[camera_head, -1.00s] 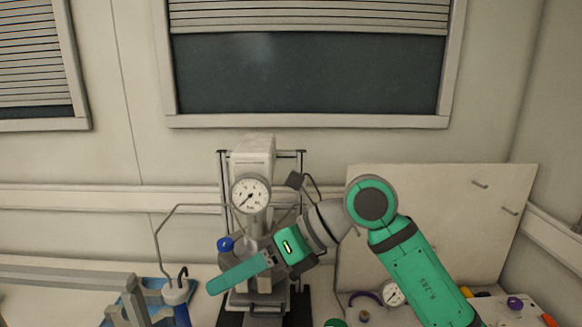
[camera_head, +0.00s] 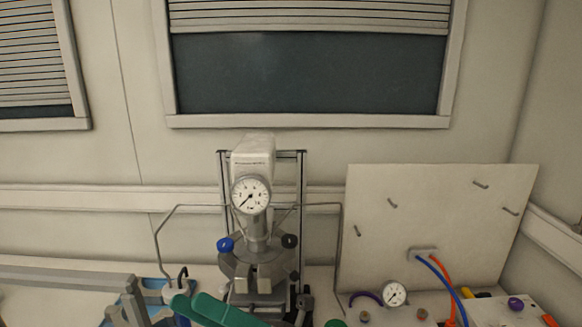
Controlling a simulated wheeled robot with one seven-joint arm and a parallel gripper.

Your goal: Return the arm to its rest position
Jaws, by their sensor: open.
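My gripper (camera_head: 188,302) shows at the bottom edge, left of centre. The rest of my arm is mostly out of the frame, below the bottom edge. The pressure reactor (camera_head: 252,262) stands behind and above the gripper, upright in its stand. Its round gauge (camera_head: 251,195), blue knob (camera_head: 225,244) and black knob (camera_head: 289,241) are in plain view. The gripper looks apart from the reactor body, but it hides part of the stand's lower front.
A pale panel (camera_head: 430,215) with pegs leans at the right, with blue and orange hoses (camera_head: 440,272) in front. A second gauge (camera_head: 395,294) stands below it. A grey frame (camera_head: 133,300) and a blue tray (camera_head: 152,285) are at the left.

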